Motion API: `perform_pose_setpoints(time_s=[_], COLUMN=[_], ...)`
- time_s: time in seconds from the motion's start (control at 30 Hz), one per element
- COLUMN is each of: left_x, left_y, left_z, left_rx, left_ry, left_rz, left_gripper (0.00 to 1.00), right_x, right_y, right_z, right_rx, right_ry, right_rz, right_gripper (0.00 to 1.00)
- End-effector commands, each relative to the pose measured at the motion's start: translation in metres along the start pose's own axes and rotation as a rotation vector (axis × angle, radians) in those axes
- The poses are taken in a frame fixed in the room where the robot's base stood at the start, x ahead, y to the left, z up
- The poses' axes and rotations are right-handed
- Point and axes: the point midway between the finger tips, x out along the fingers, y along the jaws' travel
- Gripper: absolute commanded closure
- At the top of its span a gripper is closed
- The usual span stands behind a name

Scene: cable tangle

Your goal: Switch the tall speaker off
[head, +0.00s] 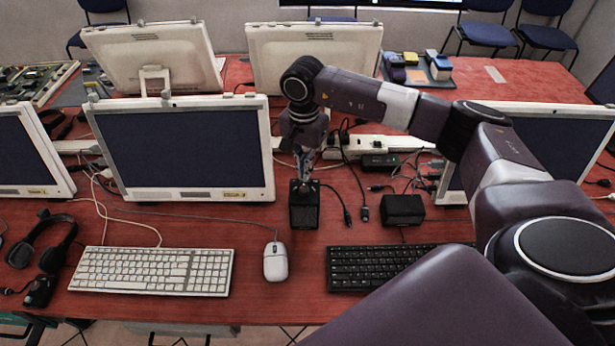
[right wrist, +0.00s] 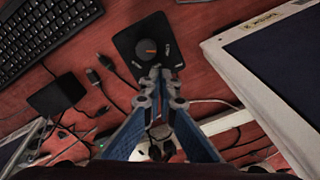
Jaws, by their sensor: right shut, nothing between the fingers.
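The tall speaker (head: 304,211) is a black box standing upright on the red table, between the left monitor and the black keyboard. In the right wrist view its top (right wrist: 127,41) shows a round dark knob (right wrist: 147,47) with an orange mark and small pale lettering around it. My right gripper (head: 304,181) points down at the speaker's top. In the right wrist view its blue-sided fingers (right wrist: 160,73) are shut and empty, with the tips over the edge of the top beside the knob. I cannot tell whether they touch it. My left gripper is not in view.
A lower black box (head: 403,209) stands to the right, with loose cables (head: 350,205) between. A monitor (head: 185,150) stands close on the left. A white mouse (head: 276,262), white keyboard (head: 152,271) and black keyboard (head: 380,267) lie in front. A power strip (head: 372,143) lies behind.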

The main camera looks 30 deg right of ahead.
Motion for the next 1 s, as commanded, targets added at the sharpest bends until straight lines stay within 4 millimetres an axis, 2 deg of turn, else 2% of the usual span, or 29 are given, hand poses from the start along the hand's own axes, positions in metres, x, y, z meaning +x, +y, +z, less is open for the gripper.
perform_pose_setpoints(time_s=[1.0], left_x=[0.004], left_y=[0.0], left_z=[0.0], left_rx=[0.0], left_ry=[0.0], left_rz=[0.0], left_gripper=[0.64], right_x=[0.0], right_y=[-0.012], right_z=[0.007], right_rx=[-0.001], right_ry=[0.0], right_rz=[0.0], right_gripper=[1.0])
